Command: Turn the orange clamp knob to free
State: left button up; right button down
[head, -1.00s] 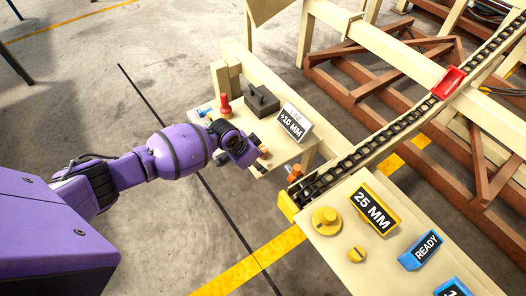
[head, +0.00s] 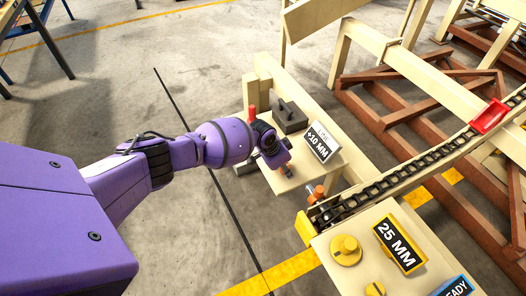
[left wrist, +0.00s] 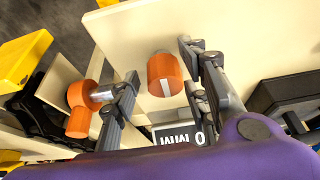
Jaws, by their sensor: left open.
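An orange knob (left wrist: 165,74) with a white stripe stands out from a beige panel in the left wrist view. My left gripper (left wrist: 160,63) is open, its dark fingers on either side of this knob, with gaps showing between. In the head view my left gripper (head: 283,163) is at the small beige stand, and a bit of orange (head: 289,175) shows beside it. A second orange knob (left wrist: 80,108) on a metal shaft lies left of the fingers; in the head view an orange knob (head: 317,192) sits at the chain's near end. I cannot tell which is the clamp knob. My right gripper is out of view.
The stand bears a "+10 MM" sign (head: 323,142), a dark grey block (head: 290,117) and a red piece (head: 252,113) partly hidden by my arm. A chain conveyor (head: 400,168) runs close on the right. A beige panel in front holds a yellow dial (head: 346,250) and a "25 MM" sign (head: 398,245).

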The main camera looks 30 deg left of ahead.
pick_arm(q)
jog(key=shift+w+r, duration=0.15)
jog(key=shift+r, duration=0.05)
jog(key=shift+c, duration=0.4)
